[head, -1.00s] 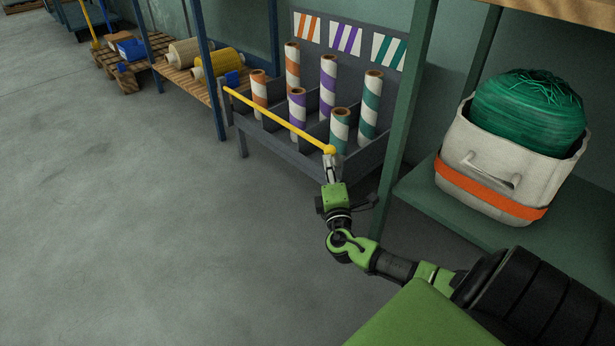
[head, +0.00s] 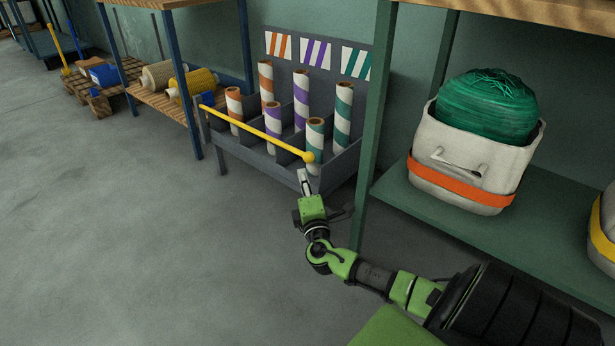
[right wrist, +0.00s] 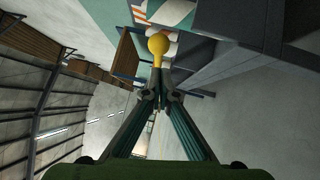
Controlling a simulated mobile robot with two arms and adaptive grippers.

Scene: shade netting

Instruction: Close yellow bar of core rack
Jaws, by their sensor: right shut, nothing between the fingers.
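The grey core rack (head: 245,152) stands against the wall and holds several cores striped orange, purple and teal with white. Its yellow bar (head: 260,130) runs across the front of the rack, from a post at the left to a yellow ball (head: 309,157) at the right. My right gripper (head: 304,174) is shut and empty just below the ball, with a small gap between them in the head view. In the right wrist view the ball (right wrist: 159,44) shows just beyond the shut fingertips (right wrist: 157,76). My left gripper is not in view.
A green shelf (head: 455,215) stands right of the rack, its post close to my right arm. It bears a white bin (head: 470,163) with an orange band and green netting. A wooden shelf with spools (head: 190,84) is at left. The floor in front is clear.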

